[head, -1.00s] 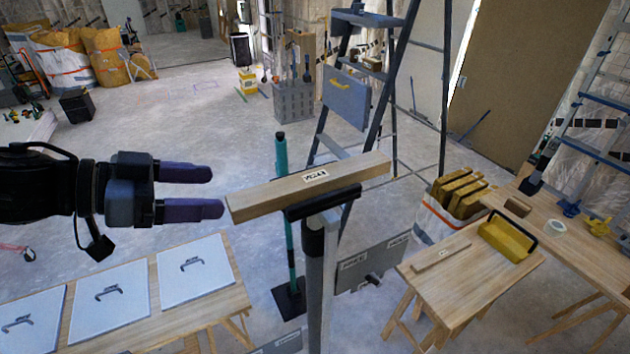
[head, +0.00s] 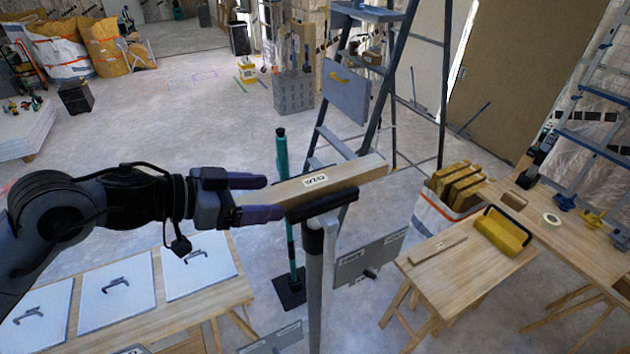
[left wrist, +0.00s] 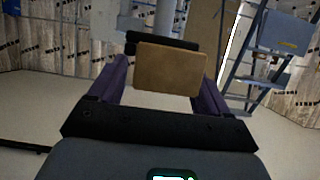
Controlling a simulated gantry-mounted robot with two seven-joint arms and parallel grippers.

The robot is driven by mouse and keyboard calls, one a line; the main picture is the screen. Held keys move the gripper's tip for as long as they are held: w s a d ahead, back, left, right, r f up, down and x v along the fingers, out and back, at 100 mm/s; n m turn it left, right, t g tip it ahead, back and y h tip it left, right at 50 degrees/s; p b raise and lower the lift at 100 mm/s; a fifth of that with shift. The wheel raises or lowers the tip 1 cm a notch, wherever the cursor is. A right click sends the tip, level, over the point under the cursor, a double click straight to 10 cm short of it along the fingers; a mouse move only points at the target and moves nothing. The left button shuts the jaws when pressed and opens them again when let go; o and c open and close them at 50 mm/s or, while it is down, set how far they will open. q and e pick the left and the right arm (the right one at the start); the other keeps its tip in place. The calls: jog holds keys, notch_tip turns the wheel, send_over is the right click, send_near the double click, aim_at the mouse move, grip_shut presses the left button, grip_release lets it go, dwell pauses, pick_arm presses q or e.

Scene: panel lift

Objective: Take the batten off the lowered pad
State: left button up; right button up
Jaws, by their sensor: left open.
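The batten (head: 345,175) is a pale wooden bar with a small white label. It lies across the black pad (head: 322,206) on top of a grey post. My left gripper (head: 262,197) is open at the batten's left end, with one purple finger on its far side and one on its near side. My right gripper is not in view.
A stepladder (head: 350,90) stands behind the pad, and a teal post (head: 281,160) stands left of it. A table with white panels (head: 115,290) is at the lower left.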

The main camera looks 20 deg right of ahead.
pick_arm(q)
jog(key=c, duration=1)
jog(key=shift+c, duration=0.9)
jog(key=shift+r, duration=0.2)
